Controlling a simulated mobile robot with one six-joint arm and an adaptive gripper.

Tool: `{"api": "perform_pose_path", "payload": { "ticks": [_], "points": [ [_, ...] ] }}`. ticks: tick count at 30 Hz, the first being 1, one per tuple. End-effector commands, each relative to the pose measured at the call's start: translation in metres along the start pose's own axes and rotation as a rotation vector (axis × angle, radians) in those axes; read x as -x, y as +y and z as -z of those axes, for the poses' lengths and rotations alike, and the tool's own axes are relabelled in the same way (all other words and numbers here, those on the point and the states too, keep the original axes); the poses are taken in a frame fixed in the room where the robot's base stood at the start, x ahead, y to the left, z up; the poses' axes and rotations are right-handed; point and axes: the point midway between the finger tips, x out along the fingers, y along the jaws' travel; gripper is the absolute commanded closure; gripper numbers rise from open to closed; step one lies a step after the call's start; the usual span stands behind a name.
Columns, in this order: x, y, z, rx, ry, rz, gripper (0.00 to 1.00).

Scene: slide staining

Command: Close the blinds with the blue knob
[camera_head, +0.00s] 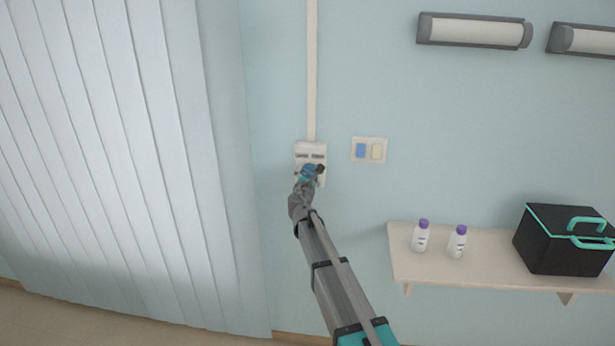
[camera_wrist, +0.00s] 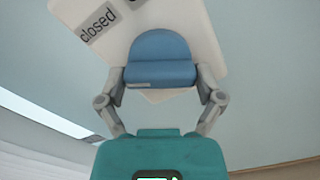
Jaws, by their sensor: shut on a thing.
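The blue knob (camera_wrist: 160,60) sits on a white wall plate (camera_wrist: 189,18). A label reading "closed" (camera_wrist: 97,24) is on the plate, left of the knob in the wrist view. My gripper (camera_wrist: 160,82) is shut on the knob, one finger on each side. In the head view the plate (camera_head: 303,149) is on the wall, and my gripper (camera_head: 310,172) covers much of the knob. The blinds (camera_head: 110,150) at the left hang as pale vertical slats side by side, covering the window area. The other label on the plate is cut off in the wrist view.
A switch panel (camera_head: 369,150) with a blue and a cream switch is right of the plate. A wall shelf (camera_head: 450,268) at the lower right holds two white bottles (camera_head: 421,238) and a black box (camera_head: 555,252). Wall lamps (camera_head: 470,32) are above.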

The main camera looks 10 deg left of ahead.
Motion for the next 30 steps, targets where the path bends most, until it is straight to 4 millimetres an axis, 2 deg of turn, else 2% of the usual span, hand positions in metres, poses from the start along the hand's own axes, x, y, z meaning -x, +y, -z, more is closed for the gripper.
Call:
{"api": "perform_pose_path", "payload": {
  "ticks": [1,3,20,26,30],
  "points": [
    [0.001,-0.001,0.000,0.004,-0.001,0.001,0.11],
    [0.001,-0.001,0.000,0.004,-0.001,0.001,0.00],
    [0.006,-0.001,0.000,0.001,-0.001,0.001,0.00],
    [0.025,-0.001,0.000,0.001,0.000,0.000,0.00],
    [0.045,-0.001,-0.001,0.001,0.000,-0.001,0.00]
  ]
}}
